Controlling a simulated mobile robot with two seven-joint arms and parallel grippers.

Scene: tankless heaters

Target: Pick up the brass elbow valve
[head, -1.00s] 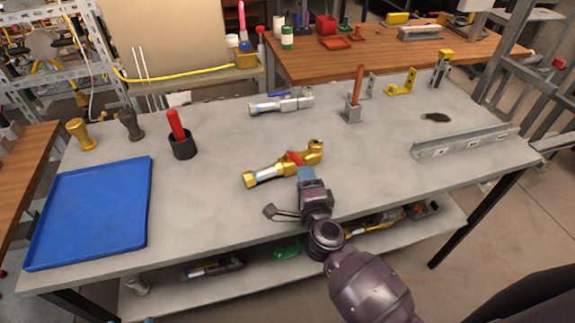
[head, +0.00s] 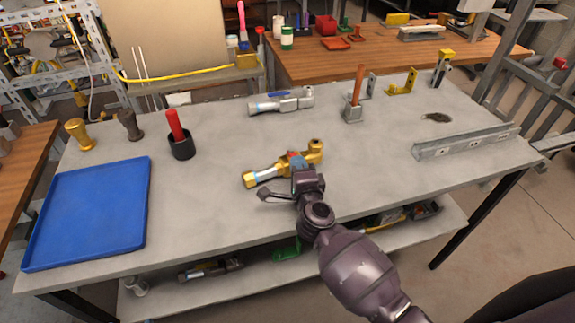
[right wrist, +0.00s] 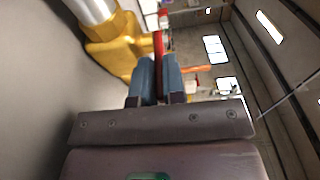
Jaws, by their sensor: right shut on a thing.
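The brass elbow valve (head: 265,175) lies on the grey workbench, with gold-coloured ends, a silver middle and a red handle. It also shows in the right wrist view (right wrist: 118,42), at the upper left. My right gripper (head: 297,160) is at the valve's middle, over the handle. In the right wrist view its blue fingers (right wrist: 157,72) are close together around the thin red handle (right wrist: 158,45). The valve still appears to rest on the bench. The fingers partly hide the handle. My left gripper is not in view.
A silver valve (head: 280,103) lies behind. A blue tray (head: 88,215) is at the left, near a black cup with a red handle (head: 180,146). A metal block with an orange stick (head: 354,105) and a metal channel (head: 465,142) are at the right. The bench between tray and valve is clear.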

